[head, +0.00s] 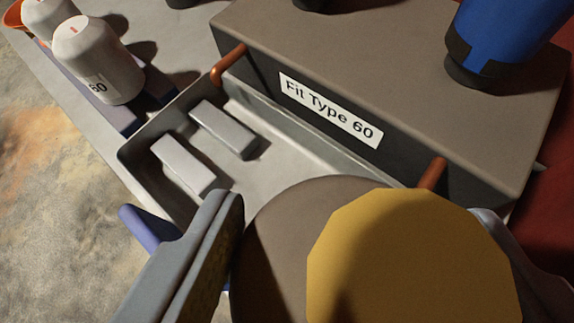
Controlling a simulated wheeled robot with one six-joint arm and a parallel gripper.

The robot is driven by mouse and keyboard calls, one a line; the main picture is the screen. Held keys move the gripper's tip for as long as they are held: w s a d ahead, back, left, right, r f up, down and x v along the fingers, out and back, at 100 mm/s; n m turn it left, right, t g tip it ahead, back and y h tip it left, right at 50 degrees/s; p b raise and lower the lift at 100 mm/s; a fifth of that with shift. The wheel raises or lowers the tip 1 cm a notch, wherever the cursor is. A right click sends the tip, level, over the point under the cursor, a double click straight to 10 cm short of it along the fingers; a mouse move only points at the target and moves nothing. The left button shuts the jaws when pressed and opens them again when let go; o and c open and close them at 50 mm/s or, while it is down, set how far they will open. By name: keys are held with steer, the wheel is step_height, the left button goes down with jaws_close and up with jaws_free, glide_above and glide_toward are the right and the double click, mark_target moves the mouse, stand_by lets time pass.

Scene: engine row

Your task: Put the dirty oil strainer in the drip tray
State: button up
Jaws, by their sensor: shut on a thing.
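The oil strainer (285,228), a wide dark brown round body with a mustard-yellow disc on the side nearer me, fills the bottom centre of the head view. My gripper (362,235) is shut on it, with one grey finger at its left and the other mostly hidden at its right. The drip tray (130,165) is a shallow grey pan with two raised pale bars in its left part. The strainer covers the tray's near right part in the picture. I cannot tell its height above the tray or whether they touch.
Behind the tray stands a dark block labelled "Fit Type 60" (328,110), with copper-coloured pipes (229,63) at its front. A blue canister (505,38) stands on it. White canisters (98,62) stand at the upper left. A purple handle (147,229) is left of the finger.

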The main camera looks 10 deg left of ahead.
steer(key=shift+f, duration=4.8)
steer(key=shift+f, duration=0.1)
steer(key=o, duration=1.2)
steer(key=shift+r, duration=0.2)
steer(key=v, duration=1.2)
